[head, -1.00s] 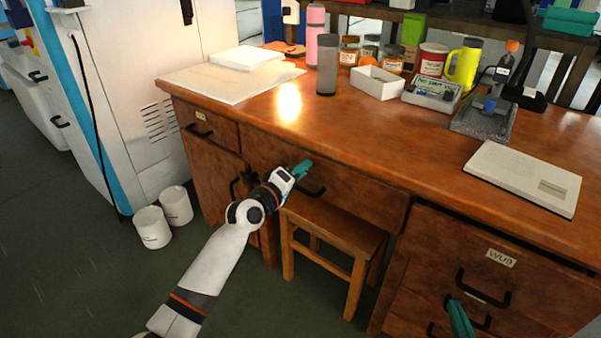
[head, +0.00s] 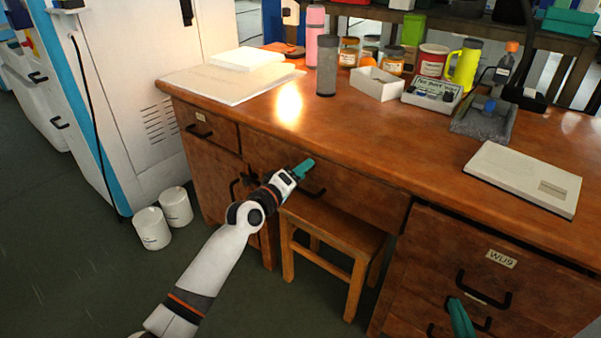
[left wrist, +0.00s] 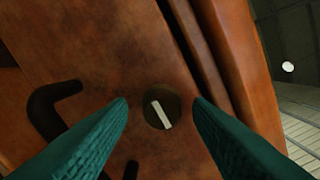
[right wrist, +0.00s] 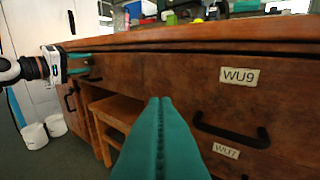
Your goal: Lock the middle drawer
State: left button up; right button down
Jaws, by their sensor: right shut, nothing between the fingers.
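The middle drawer (head: 350,195) is the wide front above the stool and looks closed. In the left wrist view its lock (left wrist: 161,110) is a dark round disc with a pale bar, tilted a little off upright. A dark handle (left wrist: 48,108) lies to its left. My left gripper (head: 304,168) is at the drawer front, its fingers open, with one tip on each side of the lock in that view. I cannot tell whether they touch it. My right gripper (right wrist: 160,102) is shut and empty, in front of the right-hand drawers.
Right-hand drawers labelled WU9 (head: 501,259) have dark handles (head: 483,290). A wooden stool (head: 330,233) stands under the middle drawer. The desk top holds a grey tumbler (head: 327,66), white box (head: 377,84) and flat pale case (head: 523,178). Two white tubs (head: 152,228) stand on the floor left.

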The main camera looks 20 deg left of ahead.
pick_arm(q)
jog(key=shift+s+a+r, duration=0.1)
jog(key=shift+s, duration=0.05)
jog(key=p+v, duration=0.2)
jog(key=v, duration=0.9)
jog(key=shift+s+p, duration=0.35)
pick_arm(e)
jog(key=s+d+f+g+h, duration=0.2)
jog(key=s+d+f+g, duration=0.1)
jog(key=s+f+g, duration=0.3)
jog(key=shift+f+g, duration=0.7)
jog(key=shift+f, duration=0.65)
jog(key=shift+w, duration=0.1)
